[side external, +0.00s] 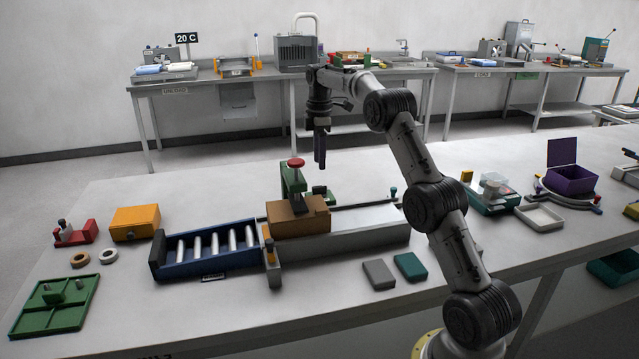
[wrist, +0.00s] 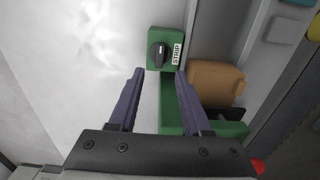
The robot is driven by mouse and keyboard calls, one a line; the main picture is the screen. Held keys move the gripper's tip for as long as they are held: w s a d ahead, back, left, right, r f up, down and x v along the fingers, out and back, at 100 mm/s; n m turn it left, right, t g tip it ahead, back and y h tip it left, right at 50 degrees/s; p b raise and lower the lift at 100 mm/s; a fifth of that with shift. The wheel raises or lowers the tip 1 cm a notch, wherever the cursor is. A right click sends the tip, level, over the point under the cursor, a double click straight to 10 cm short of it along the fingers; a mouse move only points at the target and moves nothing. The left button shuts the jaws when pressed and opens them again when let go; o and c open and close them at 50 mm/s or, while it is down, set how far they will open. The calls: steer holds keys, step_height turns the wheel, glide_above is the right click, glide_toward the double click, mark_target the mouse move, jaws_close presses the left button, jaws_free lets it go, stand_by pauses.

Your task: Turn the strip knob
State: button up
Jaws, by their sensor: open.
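The strip knob (wrist: 159,55) is a black round knob with a pale pointer mark, on a green box with a white STRIP label (wrist: 177,51), in the wrist view. My gripper (wrist: 158,72) is open and empty; its two dark fingers point toward the knob, which shows just beyond and between the fingertips. In the side view my gripper (side external: 320,165) hangs downward above the table, behind and right of the green stand with the red-topped handle (side external: 296,163). The knob itself cannot be made out in the side view.
A brown block (side external: 298,216) sits on the grey track by the green stand; it also shows right of the fingers in the wrist view (wrist: 217,82). A blue roller tray (side external: 205,250) lies to the left. Grey and teal blocks (side external: 410,266) lie in front.

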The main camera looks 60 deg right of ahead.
mark_target(319, 190)
step_height(319, 190, down, 8)
steer(key=shift+f, duration=0.15)
stand_by(0.3)
jaws_close()
